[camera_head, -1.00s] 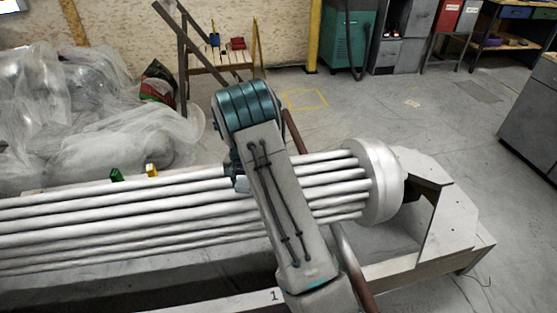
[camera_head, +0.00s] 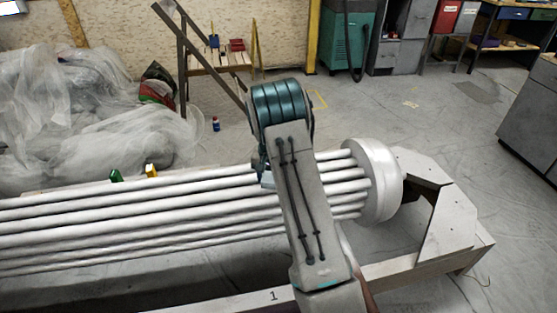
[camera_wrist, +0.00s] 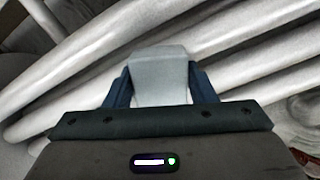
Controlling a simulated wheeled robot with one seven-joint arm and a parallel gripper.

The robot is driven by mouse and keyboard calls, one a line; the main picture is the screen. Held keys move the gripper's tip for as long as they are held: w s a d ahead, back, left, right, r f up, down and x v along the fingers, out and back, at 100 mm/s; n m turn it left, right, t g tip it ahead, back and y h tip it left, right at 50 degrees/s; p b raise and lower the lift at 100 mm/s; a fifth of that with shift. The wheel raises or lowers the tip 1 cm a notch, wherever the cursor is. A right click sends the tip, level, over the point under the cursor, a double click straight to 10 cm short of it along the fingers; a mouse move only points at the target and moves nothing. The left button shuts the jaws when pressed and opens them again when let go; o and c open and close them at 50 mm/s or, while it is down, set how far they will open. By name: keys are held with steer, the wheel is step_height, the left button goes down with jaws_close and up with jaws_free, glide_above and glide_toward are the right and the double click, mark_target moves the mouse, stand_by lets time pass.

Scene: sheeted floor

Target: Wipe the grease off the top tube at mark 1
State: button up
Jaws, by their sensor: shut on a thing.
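A bundle of long pale tubes runs across the head view, with the top tube (camera_head: 60,195) along its far upper side. The mark 1 (camera_head: 273,296) is a black numeral on the pale frame rail below the tubes. In the wrist view my gripper (camera_wrist: 160,88) has its blue fingers shut on a pale grey pad (camera_wrist: 160,70). The pad is in front of the tubes (camera_wrist: 250,45); I cannot tell whether it touches one. In the head view my arm hides most of the gripper and part of the tubes. I cannot make out any grease.
A round white end plate (camera_head: 378,180) caps the tubes at the right, by an angular frame (camera_head: 450,222). A green item (camera_head: 116,176) and a yellow item (camera_head: 151,170) are at the tubes' far edge. Plastic-wrapped bulk (camera_head: 80,110) lies behind. A small bottle (camera_head: 215,124) stands on open floor.

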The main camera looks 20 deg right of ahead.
steer(key=shift+s+d, duration=0.2)
steer(key=shift+d, duration=1.05)
steer(key=shift+a+r+p, duration=0.1)
steer(key=shift+r+p, duration=2.3)
steer(key=shift+r, duration=1.65)
